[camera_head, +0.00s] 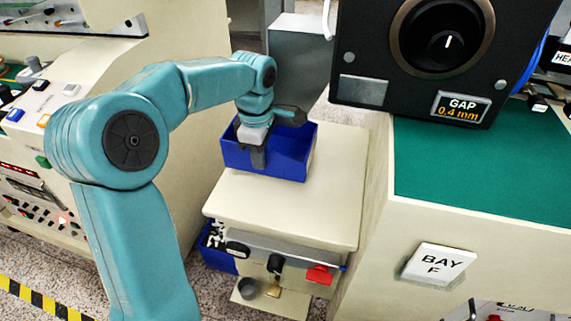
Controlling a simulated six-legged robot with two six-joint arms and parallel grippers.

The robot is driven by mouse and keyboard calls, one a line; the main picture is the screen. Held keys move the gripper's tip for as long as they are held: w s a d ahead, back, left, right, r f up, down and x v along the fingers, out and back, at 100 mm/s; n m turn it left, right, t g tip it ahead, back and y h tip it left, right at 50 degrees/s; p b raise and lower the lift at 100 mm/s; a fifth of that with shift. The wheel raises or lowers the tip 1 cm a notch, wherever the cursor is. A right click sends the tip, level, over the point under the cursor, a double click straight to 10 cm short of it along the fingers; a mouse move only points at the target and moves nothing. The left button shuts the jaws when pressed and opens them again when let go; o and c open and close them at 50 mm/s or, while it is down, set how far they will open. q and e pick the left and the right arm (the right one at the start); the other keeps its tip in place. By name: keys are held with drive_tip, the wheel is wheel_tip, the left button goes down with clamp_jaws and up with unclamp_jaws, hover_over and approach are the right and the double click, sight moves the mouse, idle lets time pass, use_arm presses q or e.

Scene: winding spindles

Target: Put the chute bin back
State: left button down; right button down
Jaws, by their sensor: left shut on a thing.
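A blue open-topped bin (291,161) is at the back of the cream cabinet top (262,207). My left gripper (261,150) reaches in from the upper left and is shut on the blue bin, with a dark finger against its near side. Part of the bin's rim and inside is hidden behind the gripper. I cannot tell whether the bin rests on the top or hangs just above it. My right gripper is out of view.
A second blue bin (217,258) with small parts stands low at the cabinet's left. A grey panel (300,62) rises behind. A black gap-dial box (440,60) sits on the green-topped bench (480,165) at right. The cabinet top's front is clear.

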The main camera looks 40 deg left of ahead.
sight(284, 177)
use_arm(q)
drive_tip(key=shift+w+d, duration=0.5)
drive_tip(key=shift+d, duration=0.25)
drive_tip(key=d, duration=0.1)
drive_tip(key=w+d, duration=0.1)
drive_tip(key=shift+w+d, duration=0.25)
drive_tip(key=shift+d, duration=0.1)
drive_tip(key=shift+w+d+f, duration=0.2)
drive_tip(key=shift+d+f, duration=0.2)
drive_tip(key=shift+f, duration=0.35)
drive_tip(key=shift+a, duration=0.15)
drive_tip(key=shift+f+b, duration=0.15)
drive_tip(key=shift+b, duration=0.15)
drive_tip(key=shift+f, duration=0.15)
drive_tip(key=c, duration=1.2)
unclamp_jaws()
drive_tip(key=shift+c, duration=0.2)
